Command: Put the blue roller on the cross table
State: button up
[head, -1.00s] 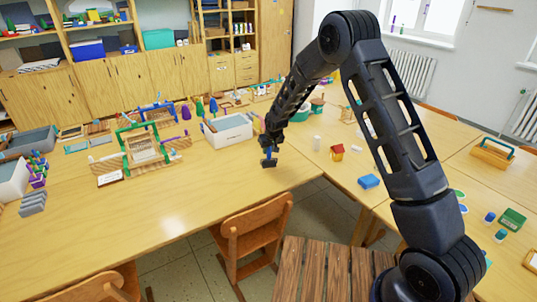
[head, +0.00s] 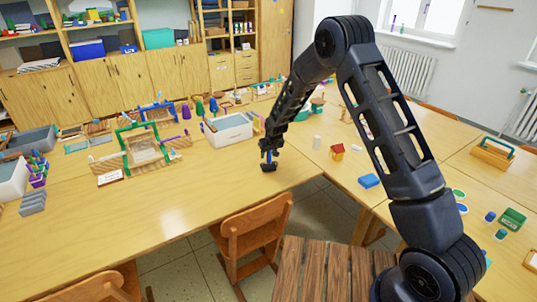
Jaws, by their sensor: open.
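The blue roller (head: 268,167) has a blue handle and a dark lower end. It stands roughly upright at the right end of the wide wooden table (head: 150,215) that runs across the left and middle of the head view, which I take as the cross table. My gripper (head: 269,152) points down at the top of the blue handle and is open. The fingers are small and dark here, and I cannot tell whether they still touch the handle. The roller's lower end looks to be at the tabletop.
A white bin (head: 228,131) stands behind my gripper. A green frame model (head: 140,150) is farther left. A small red-roofed house (head: 337,151) and a blue block (head: 369,181) lie on the right-hand table. A wooden chair (head: 252,230) stands in front. The table's front middle is clear.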

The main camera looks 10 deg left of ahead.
jog(key=v, duration=1.2)
jog(key=s+d+r+m+h, duration=0.15)
jog(key=s+d+r, duration=0.25)
jog(key=d+r, duration=0.9)
jog(key=s+d+r+m, duration=0.25)
jog(key=d+r, duration=0.65)
jog(key=d, duration=0.7)
jog(key=s+d+r+m, duration=0.1)
jog(key=s+d+r, duration=0.1)
jog(key=s+d, duration=0.8)
jog(key=s+d+r+m+t+h, duration=0.1)
jog(key=s+d+r+m, duration=0.1)
jog(key=s+d, duration=0.8)
jog(key=s, duration=0.6)
jog(key=shift+s+r+m, duration=0.2)
jog(key=shift+r+m, duration=0.1)
